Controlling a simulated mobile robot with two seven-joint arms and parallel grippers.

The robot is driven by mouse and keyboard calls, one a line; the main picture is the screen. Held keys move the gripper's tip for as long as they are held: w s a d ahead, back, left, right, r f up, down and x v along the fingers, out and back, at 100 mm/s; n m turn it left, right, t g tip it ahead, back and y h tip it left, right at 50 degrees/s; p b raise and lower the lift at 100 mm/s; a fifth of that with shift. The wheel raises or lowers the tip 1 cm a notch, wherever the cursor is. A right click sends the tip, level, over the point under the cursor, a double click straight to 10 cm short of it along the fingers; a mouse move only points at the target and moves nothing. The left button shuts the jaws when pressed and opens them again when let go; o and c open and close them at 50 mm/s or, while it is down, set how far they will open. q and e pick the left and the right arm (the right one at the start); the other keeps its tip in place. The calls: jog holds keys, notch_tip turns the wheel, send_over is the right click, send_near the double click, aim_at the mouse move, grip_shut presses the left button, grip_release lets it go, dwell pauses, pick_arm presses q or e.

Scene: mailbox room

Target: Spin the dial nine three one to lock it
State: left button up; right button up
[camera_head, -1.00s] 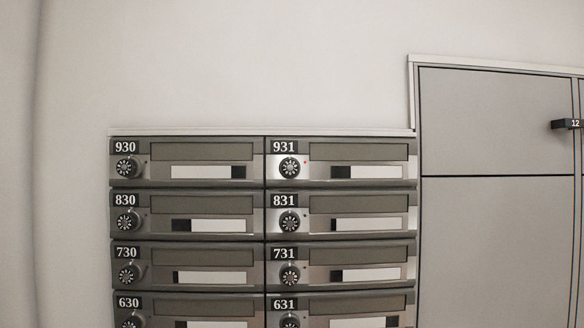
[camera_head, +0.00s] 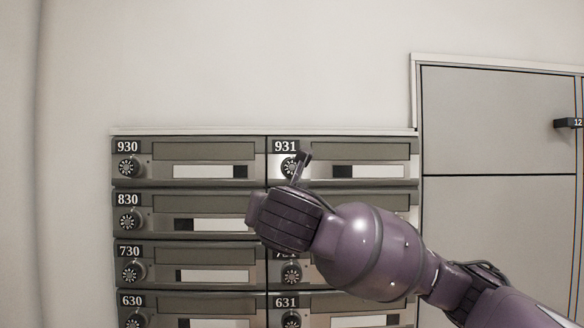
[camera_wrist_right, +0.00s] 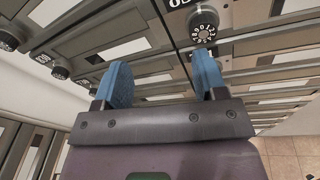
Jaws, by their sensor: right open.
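Mailbox 931 is in the top row of the right column in the head view, with its number plate (camera_head: 285,146) visible. Its round dial (camera_head: 288,166) is partly covered by my right gripper (camera_head: 302,160), whose dark fingertip shows just right of the dial. In the right wrist view, my right gripper (camera_wrist_right: 162,70) has two blue fingers spread apart with nothing between them. A black-and-white dial (camera_wrist_right: 204,25) sits just beyond the right finger's tip; its number label is cut off, so which box it belongs to is unclear. My left gripper is not visible.
Mailbox 930 (camera_head: 200,151) is to the left, with more dialled boxes below. My right arm hides dial 831 and part of 731. Large grey lockers (camera_head: 497,120) stand at the right. The wall (camera_head: 230,60) above the boxes is bare.

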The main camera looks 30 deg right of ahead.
aim_at(292, 169)
jog(key=s+d+r+h, duration=0.2)
jog(key=s+r+h, duration=0.15)
jog(key=r, duration=0.45)
pick_arm(q)
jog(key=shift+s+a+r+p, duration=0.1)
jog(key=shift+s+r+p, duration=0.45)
jog(key=shift+p, duration=0.7)
pick_arm(e)
jog(key=shift+n+y, duration=0.25)
jog(key=shift+n, duration=0.05)
jog(key=x, duration=1)
jog(key=shift+d+f, duration=0.15)
jog(key=shift+f, duration=0.05)
jog(key=c, duration=0.9)
